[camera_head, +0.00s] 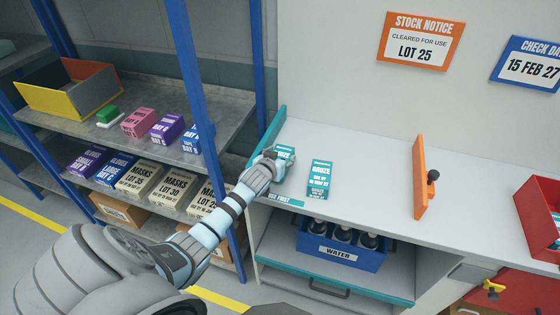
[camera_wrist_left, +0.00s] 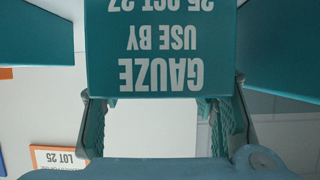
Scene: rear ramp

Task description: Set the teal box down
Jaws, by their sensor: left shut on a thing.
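A teal gauze box (camera_head: 287,152) is in my left gripper (camera_head: 272,158) at the left end of the grey counter (camera_head: 375,165). The gripper hides much of it in the head view, and I cannot tell whether it touches the counter. In the left wrist view the teal box (camera_wrist_left: 150,45) fills the top middle, its label "GAUZE USE BY 25 OCT 27" upside down, between the fingers of my left gripper (camera_wrist_left: 160,105). A second teal gauze box (camera_head: 319,180) stands just to the right, apart from it. My right gripper is not in view.
A teal side panel (camera_head: 268,130) bounds the counter at left; a "USE FIRST" strip (camera_head: 285,200) marks its front edge. An orange divider (camera_head: 419,178) stands further right, with bare counter before it. A blue rack post (camera_head: 196,90) rises beside my arm. A red bin (camera_head: 540,215) is far right.

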